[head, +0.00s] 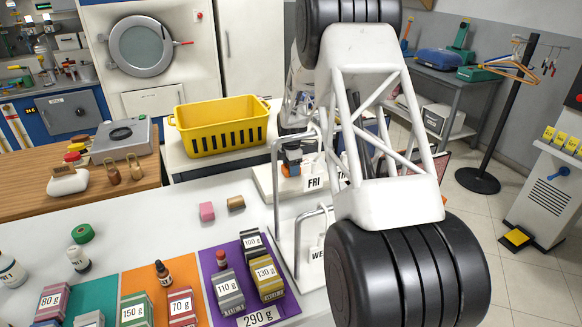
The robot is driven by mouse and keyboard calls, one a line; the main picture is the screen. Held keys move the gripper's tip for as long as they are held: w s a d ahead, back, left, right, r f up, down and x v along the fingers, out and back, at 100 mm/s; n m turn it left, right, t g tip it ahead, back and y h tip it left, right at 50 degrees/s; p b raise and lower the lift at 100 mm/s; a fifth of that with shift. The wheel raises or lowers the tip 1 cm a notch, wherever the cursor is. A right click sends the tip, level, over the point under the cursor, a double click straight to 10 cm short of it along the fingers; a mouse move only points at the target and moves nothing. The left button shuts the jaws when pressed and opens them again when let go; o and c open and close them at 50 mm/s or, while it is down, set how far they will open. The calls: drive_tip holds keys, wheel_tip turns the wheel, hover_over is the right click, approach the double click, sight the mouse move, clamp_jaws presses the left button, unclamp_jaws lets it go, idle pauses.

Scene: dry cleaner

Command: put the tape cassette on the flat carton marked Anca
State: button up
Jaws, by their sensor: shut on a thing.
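I cannot make out the tape cassette or a flat carton marked Anca in the head view. My white lattice arm with its black joints fills the right middle of the view. It covers part of the counter and the stands behind it.
A yellow basket (222,126) stands behind the counter. Metal stands carry a FRI tag (314,182) and a partly hidden tag below. Weight-marked boxes stand on coloured mats in front. Bare counter lies left of the blocks.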

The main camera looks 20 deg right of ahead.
drive_tip(key=o, duration=0.9)
drive_tip(key=shift+r, duration=0.15)
drive_tip(key=shift+r, duration=6)
